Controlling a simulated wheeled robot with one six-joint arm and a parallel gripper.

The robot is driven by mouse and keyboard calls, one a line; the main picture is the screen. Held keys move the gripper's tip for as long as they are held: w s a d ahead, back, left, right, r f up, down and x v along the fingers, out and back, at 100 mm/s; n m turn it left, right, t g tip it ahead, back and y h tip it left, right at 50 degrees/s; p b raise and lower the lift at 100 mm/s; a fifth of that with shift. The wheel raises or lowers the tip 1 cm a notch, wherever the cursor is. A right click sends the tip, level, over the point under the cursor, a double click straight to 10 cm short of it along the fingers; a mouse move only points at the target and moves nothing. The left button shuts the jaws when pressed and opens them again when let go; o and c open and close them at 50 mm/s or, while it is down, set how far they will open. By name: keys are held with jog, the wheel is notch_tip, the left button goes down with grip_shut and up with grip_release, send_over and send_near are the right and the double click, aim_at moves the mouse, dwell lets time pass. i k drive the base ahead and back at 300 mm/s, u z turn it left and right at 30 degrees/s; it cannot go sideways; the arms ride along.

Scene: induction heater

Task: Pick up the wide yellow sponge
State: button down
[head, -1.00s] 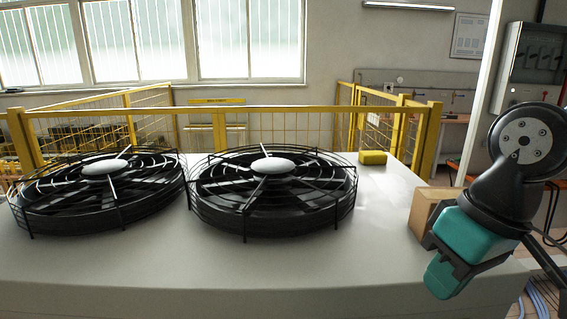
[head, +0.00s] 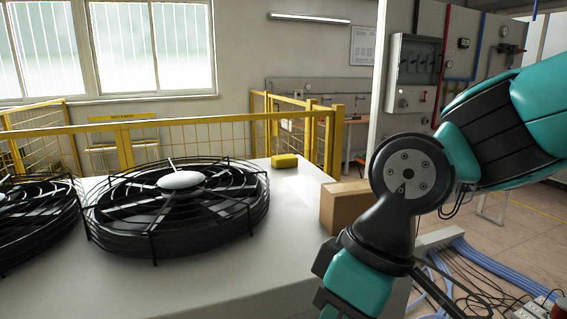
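The yellow sponge (head: 284,161) lies on the far right part of the white surface (head: 215,262), behind the cardboard box and to the right of the nearer fan. It looks like a small yellow block and nothing covers it. My gripper (head: 345,290) is at the bottom of the head view, in front of the box and well apart from the sponge. Its teal body shows, but its fingertips are cut off or hidden, so I cannot tell its opening.
A black caged fan (head: 178,205) fills the middle of the surface, with another fan (head: 35,220) at the left. A cardboard box (head: 343,205) stands near the right edge. A yellow fence (head: 210,138) runs behind. Cables (head: 500,272) lie on the floor at right.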

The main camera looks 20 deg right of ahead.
aim_at(287, 161)
jog(key=u, duration=2.2)
jog(key=k, duration=1.1)
jog(key=z, duration=2.2)
jog(key=i, duration=1)
